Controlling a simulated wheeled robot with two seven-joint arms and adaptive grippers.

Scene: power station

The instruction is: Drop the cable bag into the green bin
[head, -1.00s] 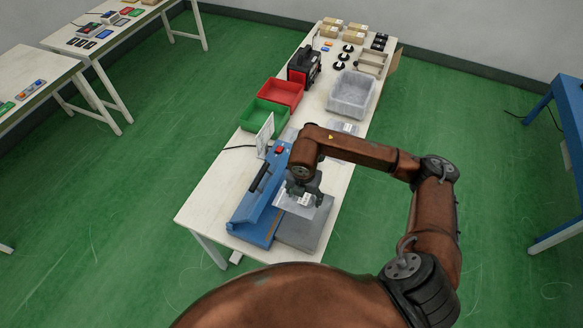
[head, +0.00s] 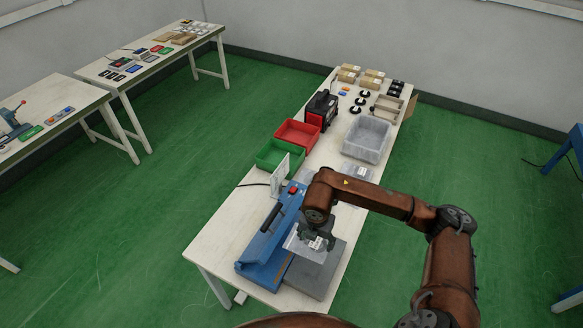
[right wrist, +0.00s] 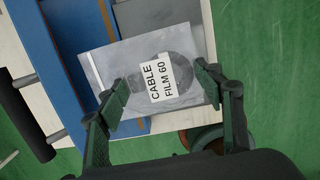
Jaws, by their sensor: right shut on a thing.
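The cable bag (right wrist: 135,62) is a clear film bag with a dark coiled cable and a white label reading "CABLE FILM 60". My right gripper (right wrist: 165,88) is shut on the bag, with a finger at each side of it. In the head view the bag (head: 297,243) hangs under my right gripper (head: 317,238), over the blue sealer and its grey plate. The green bin (head: 268,161) stands farther back on the same table, beside the red bin. My left gripper is not in view.
The blue sealer (head: 262,250) with a black handle and the grey plate (head: 313,277) lie below the bag. A white upright card (head: 281,178) stands between the sealer and the green bin. A red bin (head: 298,134), a clear bin (head: 367,138) and a black-red machine (head: 321,108) stand farther back.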

